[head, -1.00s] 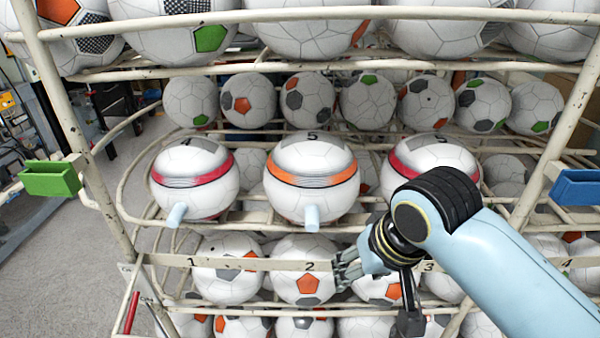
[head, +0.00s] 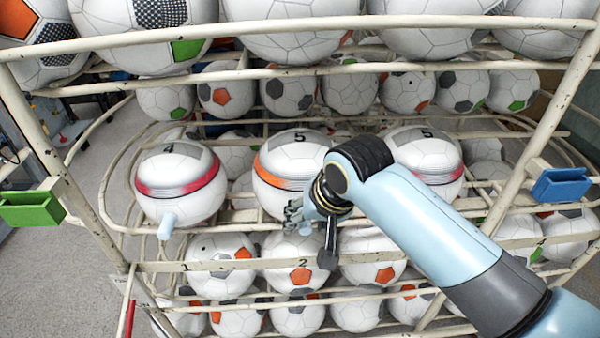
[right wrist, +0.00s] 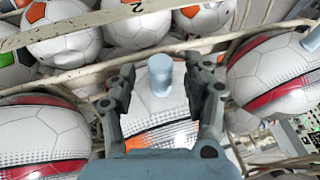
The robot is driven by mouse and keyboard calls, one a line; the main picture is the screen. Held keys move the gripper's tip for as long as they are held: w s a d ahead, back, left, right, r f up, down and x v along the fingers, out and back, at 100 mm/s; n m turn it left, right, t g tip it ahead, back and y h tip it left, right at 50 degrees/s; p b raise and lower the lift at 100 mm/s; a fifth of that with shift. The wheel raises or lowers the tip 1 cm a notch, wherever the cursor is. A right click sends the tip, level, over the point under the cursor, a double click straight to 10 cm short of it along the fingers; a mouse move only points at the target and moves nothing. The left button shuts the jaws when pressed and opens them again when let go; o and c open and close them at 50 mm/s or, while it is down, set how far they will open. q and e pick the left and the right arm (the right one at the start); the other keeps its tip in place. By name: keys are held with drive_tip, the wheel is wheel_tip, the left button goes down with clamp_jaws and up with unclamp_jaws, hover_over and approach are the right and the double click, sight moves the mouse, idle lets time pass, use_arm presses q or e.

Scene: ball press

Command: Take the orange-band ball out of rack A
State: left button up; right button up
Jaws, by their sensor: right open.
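The orange-band ball (head: 273,160), white and marked 5, sits in the middle of the rack's shelf between two red-band balls. My right gripper (head: 296,214) is in front of it and hides its lower right part. In the right wrist view the gripper (right wrist: 160,76) is open, with one finger on each side of the ball's light-blue peg (right wrist: 160,68). The orange band (right wrist: 160,136) shows below the peg between the fingers. My left gripper is not in view.
Red-band balls stand close on the left (head: 180,182) and right (head: 425,158). Cream rails (head: 215,264) run below and above, with soccer balls on the other levels. A green bin (head: 30,208) and a blue bin (head: 560,185) hang at the rack's sides.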

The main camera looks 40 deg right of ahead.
drive_tip(key=shift+w+f, duration=0.35)
drive_tip(key=shift+f, duration=0.1)
drive_tip(key=shift+w+f, duration=0.15)
drive_tip(key=shift+f, duration=0.15)
drive_tip(key=shift+c, duration=0.4)
drive_tip(key=c, duration=0.9)
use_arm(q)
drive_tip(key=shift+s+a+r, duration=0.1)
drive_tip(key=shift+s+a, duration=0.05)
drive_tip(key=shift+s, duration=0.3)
use_arm(e)
clamp_jaws()
